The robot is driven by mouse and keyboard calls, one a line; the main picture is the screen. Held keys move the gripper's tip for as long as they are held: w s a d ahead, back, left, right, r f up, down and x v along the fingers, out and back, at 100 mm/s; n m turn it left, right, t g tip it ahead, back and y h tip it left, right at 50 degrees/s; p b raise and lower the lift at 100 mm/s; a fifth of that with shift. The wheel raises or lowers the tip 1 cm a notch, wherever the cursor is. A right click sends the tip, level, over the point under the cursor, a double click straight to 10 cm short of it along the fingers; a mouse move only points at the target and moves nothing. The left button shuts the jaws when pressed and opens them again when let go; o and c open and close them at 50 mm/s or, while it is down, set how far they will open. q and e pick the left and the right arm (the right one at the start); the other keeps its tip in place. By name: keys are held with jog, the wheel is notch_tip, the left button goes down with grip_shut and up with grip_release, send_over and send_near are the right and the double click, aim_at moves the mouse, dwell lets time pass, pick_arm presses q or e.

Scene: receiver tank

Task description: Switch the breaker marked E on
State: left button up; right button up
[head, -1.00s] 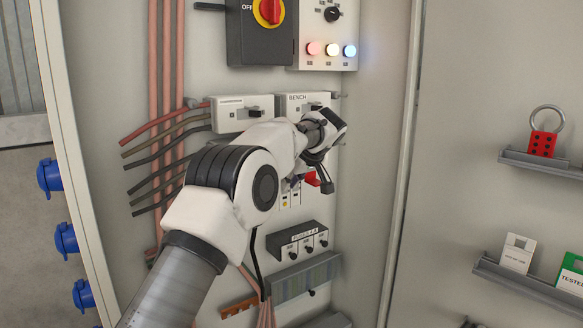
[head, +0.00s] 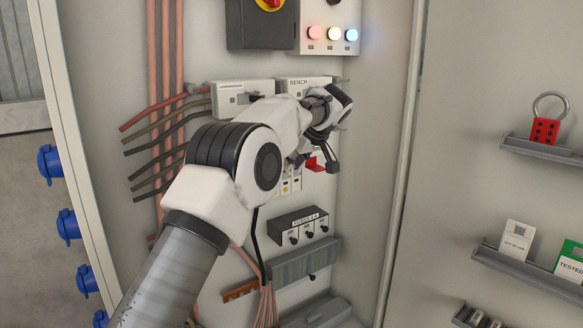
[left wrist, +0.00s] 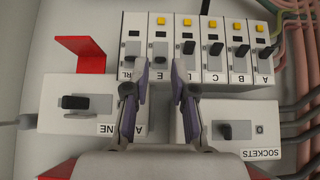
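The breaker row shows upside down in the left wrist view. The breaker marked E (left wrist: 160,32) has a yellow square and a small lever, and sits between the breaker ending in RL (left wrist: 133,35) and several others to the right. I cannot tell its lever position for sure. My left gripper (left wrist: 160,72) is open, with its two purple-padded fingers apart and the E label seen in the gap between them. Whether they touch the breaker is unclear. In the head view, my left wrist hides most of the row. My right gripper is not in view.
A red flag-like plate (left wrist: 80,52) juts out beside the row. The SOCKETS switch box (left wrist: 258,130) and another switch box (left wrist: 70,120) lie close to the fingers. In the head view, a fuse box (head: 300,228) sits below and cables run at the left.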

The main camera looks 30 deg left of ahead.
pick_arm(q)
jog(key=v, duration=0.9)
jog(key=shift+d+r, duration=0.2)
jog(key=shift+s, duration=0.1)
